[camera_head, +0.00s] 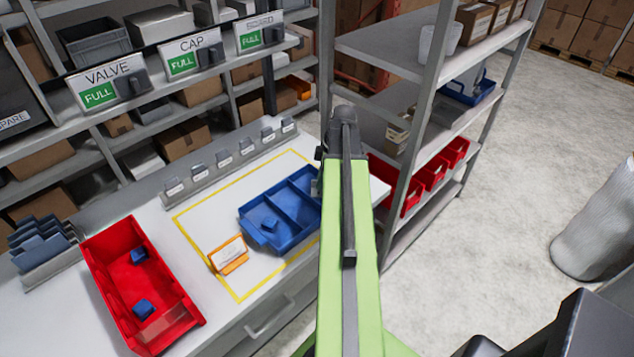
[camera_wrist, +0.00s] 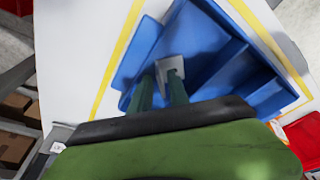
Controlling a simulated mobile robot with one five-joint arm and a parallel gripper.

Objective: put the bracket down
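The bracket (camera_wrist: 176,65) is a small light grey angled piece with a dark spot, at my fingertips in the wrist view. My gripper (camera_wrist: 162,82) has two dark green fingers that close in on its near part. The bracket is over the blue divided tray (camera_wrist: 219,37); I cannot tell whether it touches the tray floor. In the head view the blue tray (camera_head: 288,203) stands inside a yellow outline on the white worktop. My green arm hides the gripper, the bracket and the tray's right edge there.
A small blue block (camera_head: 270,224) is at the tray's near left. An orange card holder (camera_head: 229,254) stands beside the tray. A red bin (camera_head: 112,262) with blue pieces is further left. A row of labelled grey holders (camera_head: 222,160) lines the back. A shelf post (camera_head: 420,120) rises right of my arm.

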